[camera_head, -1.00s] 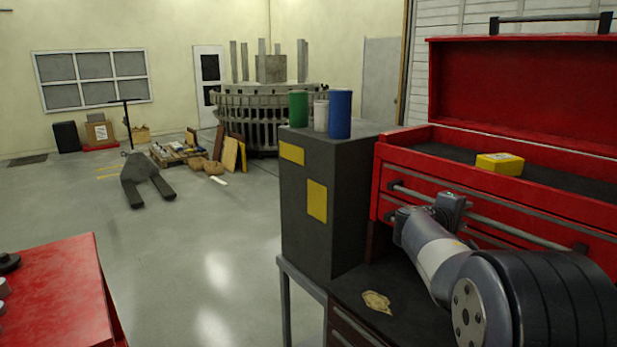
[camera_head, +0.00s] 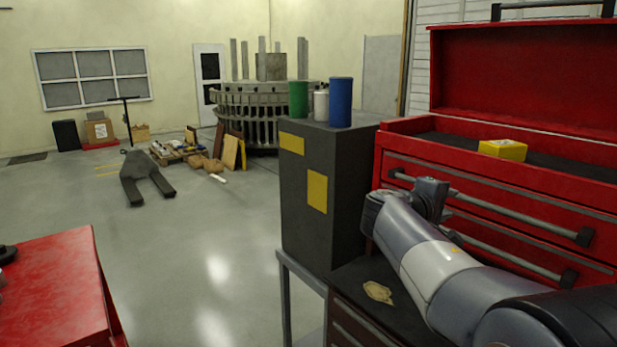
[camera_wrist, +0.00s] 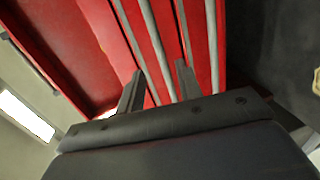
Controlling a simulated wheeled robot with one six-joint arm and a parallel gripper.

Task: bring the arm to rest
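My arm (camera_head: 430,262) reaches in from the lower right in the head view, in front of the red tool chest (camera_head: 500,200). Its wrist end is near the chest's drawer handles. My gripper (camera_wrist: 157,82) shows in the wrist view with its two fingers apart and nothing between them. Behind the fingers are the red drawer fronts and long grey handles. In the head view the fingertips are not clearly visible. I cannot tell whether any part of the arm touches the chest.
A yellow box (camera_head: 503,150) lies in the open chest top. A dark cabinet (camera_head: 312,230) bears a green can (camera_head: 298,98), a white bottle (camera_head: 321,104) and a blue can (camera_head: 340,102). A tan rag (camera_head: 378,292) lies on the dark worktop. A red table (camera_head: 50,290) stands left; floor between is clear.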

